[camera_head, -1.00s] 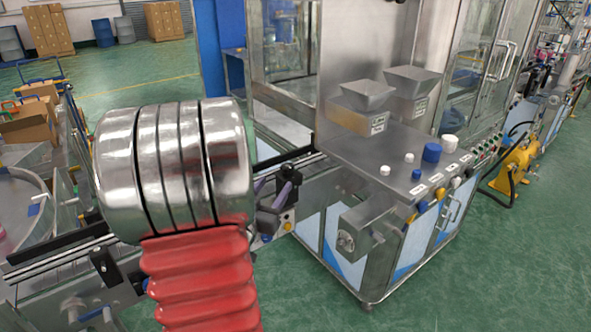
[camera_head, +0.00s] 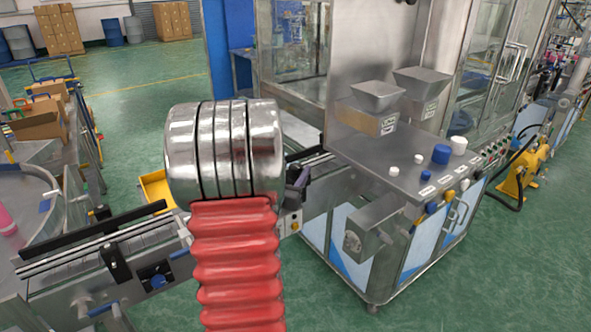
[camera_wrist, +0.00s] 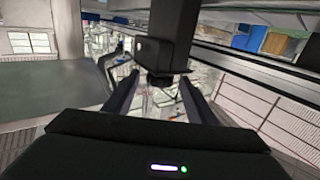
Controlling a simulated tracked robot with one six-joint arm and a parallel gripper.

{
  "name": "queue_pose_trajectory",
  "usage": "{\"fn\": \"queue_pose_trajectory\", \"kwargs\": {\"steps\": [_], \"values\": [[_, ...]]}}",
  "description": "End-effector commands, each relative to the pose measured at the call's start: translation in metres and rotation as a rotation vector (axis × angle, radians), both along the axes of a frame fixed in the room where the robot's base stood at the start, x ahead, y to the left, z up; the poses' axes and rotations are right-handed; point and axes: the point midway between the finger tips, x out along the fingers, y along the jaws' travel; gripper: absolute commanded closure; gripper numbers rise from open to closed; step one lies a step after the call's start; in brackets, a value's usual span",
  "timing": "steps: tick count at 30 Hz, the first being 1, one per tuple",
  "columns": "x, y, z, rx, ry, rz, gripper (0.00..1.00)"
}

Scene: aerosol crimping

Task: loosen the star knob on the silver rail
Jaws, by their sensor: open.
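In the head view my silver wrist and red sleeve fill the middle and hide my gripper. In the wrist view my gripper (camera_wrist: 160,80) is open, its two dark fingers angled inward. A black post with a block on it (camera_wrist: 168,40) stands just beyond the fingertips. A dark part of it shows between the tips; I cannot tell whether it is the star knob or whether the fingers touch it. The silver rail (camera_head: 70,256) runs along the conveyor in the head view, with black clamps (camera_head: 115,260) on it. A dark blue knob-like part (camera_head: 157,278) sits below it.
A steel machine with two hoppers (camera_head: 377,96) and a button panel stands right of my arm. A round steel table (camera_head: 25,190) is at the left. A yellow bin (camera_head: 154,189) lies behind the conveyor.

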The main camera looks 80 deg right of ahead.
Motion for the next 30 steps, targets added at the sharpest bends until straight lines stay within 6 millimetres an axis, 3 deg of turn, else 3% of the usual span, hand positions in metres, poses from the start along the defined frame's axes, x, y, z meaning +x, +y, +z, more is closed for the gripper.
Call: {"fn": "queue_pose_trajectory", "kwargs": {"steps": [6,17,30], "values": [[-0.001,-0.022,0.000,0.000,0.000,0.000,0.49],[0.000,-0.026,0.000,0.000,0.000,0.002,0.50],[0.001,-0.025,0.000,0.000,0.000,0.003,0.81]]}}
